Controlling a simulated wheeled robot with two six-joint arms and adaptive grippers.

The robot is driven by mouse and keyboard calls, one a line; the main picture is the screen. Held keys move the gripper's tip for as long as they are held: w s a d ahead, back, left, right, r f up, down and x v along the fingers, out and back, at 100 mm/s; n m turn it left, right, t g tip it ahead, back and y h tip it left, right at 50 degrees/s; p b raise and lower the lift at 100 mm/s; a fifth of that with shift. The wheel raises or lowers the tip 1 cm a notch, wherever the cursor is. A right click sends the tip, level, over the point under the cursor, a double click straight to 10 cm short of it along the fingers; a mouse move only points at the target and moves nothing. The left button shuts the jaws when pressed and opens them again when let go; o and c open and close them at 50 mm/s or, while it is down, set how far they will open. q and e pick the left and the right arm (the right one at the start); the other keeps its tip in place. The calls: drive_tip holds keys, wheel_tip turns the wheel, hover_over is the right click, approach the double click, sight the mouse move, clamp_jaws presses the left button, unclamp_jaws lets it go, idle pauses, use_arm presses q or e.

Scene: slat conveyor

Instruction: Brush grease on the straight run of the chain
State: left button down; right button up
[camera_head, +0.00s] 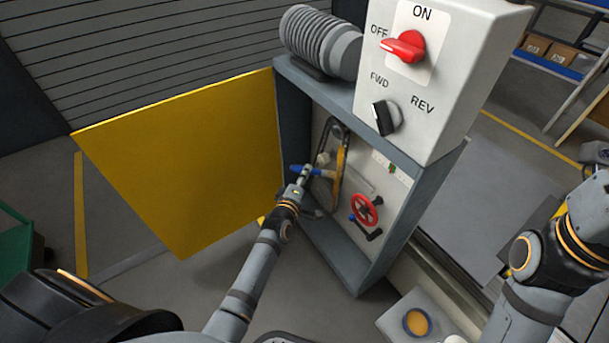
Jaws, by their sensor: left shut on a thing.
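My left gripper (304,176) is shut on a small blue-handled brush (318,172) at the open front of the grey cabinet. The brush lies roughly level and points right, towards the chain. The dark chain (337,131) runs in a tall, narrow loop inside the cabinet, beside a yellow-orange strip (341,165). I cannot tell whether the brush tip touches the chain. A blue-rimmed pot of yellow-orange grease (417,322) stands low at the front, right of centre.
The yellow door (185,160) stands open left of the cabinet (345,266). Inside are a red handwheel (366,211) and a gauge plate (391,170). Above sit a control box (448,75) with a red switch (404,46) and black selector (385,118), and a ribbed motor (322,42).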

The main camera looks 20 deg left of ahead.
use_arm(q)
wheel_tip(320, 180, down, 12)
drive_tip(key=b, duration=1.1)
drive_tip(key=shift+f, duration=0.2)
drive_tip(key=shift+f+b, duration=0.1)
drive_tip(key=shift+b, duration=0.2)
wheel_tip(320, 180, down, 7)
drive_tip(key=b, duration=0.6)
drive_tip(key=shift+r, duration=0.2)
drive_tip(key=shift+w, duration=0.1)
drive_tip(key=s+a, duration=0.3)
drive_tip(key=s, duration=0.1)
drive_tip(key=shift+s+a, duration=0.3)
drive_tip(key=shift+s, duration=0.1)
